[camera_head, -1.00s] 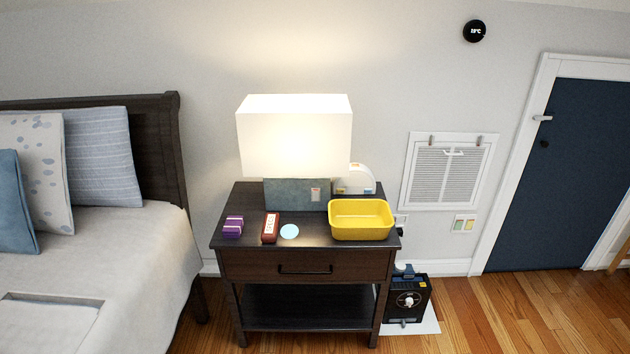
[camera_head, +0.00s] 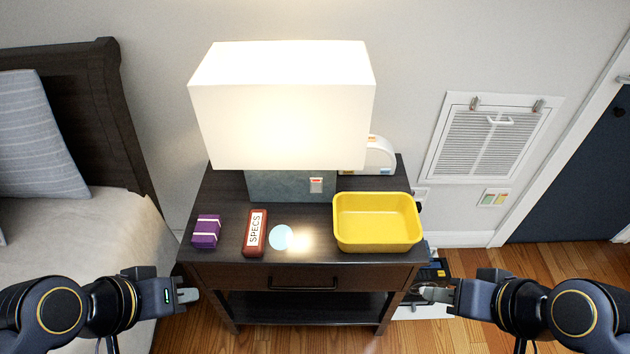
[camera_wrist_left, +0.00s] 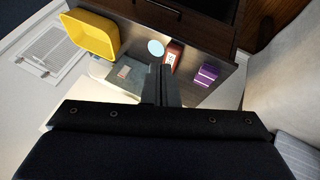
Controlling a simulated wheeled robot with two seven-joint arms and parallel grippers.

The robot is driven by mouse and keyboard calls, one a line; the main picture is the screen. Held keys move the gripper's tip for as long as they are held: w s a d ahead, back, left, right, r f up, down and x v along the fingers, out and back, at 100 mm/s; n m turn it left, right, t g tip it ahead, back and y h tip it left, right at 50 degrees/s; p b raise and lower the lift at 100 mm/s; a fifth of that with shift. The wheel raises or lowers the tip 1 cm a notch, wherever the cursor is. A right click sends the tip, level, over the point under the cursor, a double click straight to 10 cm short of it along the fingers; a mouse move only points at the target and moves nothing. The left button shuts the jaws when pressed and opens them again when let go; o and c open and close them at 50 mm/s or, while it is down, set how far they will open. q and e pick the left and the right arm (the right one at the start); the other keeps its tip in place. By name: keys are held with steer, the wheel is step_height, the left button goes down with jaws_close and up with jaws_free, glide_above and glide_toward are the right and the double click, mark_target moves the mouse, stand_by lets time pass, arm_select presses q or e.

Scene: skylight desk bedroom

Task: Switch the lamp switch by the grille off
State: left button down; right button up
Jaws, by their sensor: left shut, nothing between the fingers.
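A white switch plate (camera_head: 493,198) with small coloured rockers, greenish and yellowish, is on the wall just below the white grille (camera_head: 487,142). The rockers' positions are too small to tell. The lamp (camera_head: 285,110) on the nightstand is lit. My left gripper (camera_head: 188,295) is shut and empty, in front of the nightstand's left side, far from the plate. It also shows in the left wrist view (camera_wrist_left: 162,85). My right gripper (camera_head: 428,293) is in front of the nightstand's right side, below and left of the plate, touching nothing that I can see; its opening is unclear.
The nightstand (camera_head: 225,262) holds a yellow bin (camera_head: 377,222), a red SPECS case (camera_head: 255,232), a purple box (camera_head: 206,231), a pale blue disc (camera_head: 281,237) and a white rounded device (camera_head: 375,155). A dark boxy device (camera_head: 438,270) stands on the floor beside it. The bed is at left.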

arm_select(q)
steer(key=shift+s, duration=0.2)
steer(key=w+a+f+m+y+b, duration=0.2)
steer(key=w+f+m+y+b, duration=0.2)
steer(key=w+f+m+b, duration=0.3)
steer(key=w+a+f+m+y+b, duration=0.2)
steer(key=w+f+m+y+b, duration=0.3)
steer(key=f+m, duration=0.35)
steer(key=w+d+f+m+t+b, duration=0.1)
steer(key=w+d+m+t+b, duration=0.3)
steer(key=w+d+m, duration=0.45)
steer(key=w+d+m+t+h+b, duration=0.2)
steer(key=d+m+t, duration=0.1)
steer(key=d+m, duration=0.3)
steer(key=w+d+f+m+t+h+b, duration=0.1)
steer(key=d+m+t+h, duration=0.2)
steer(key=d+m, duration=0.4)
steer(key=d, duration=0.2)
steer(key=shift+w+d+m+b, duration=0.3)
steer(key=shift+w+d+b, duration=0.1)
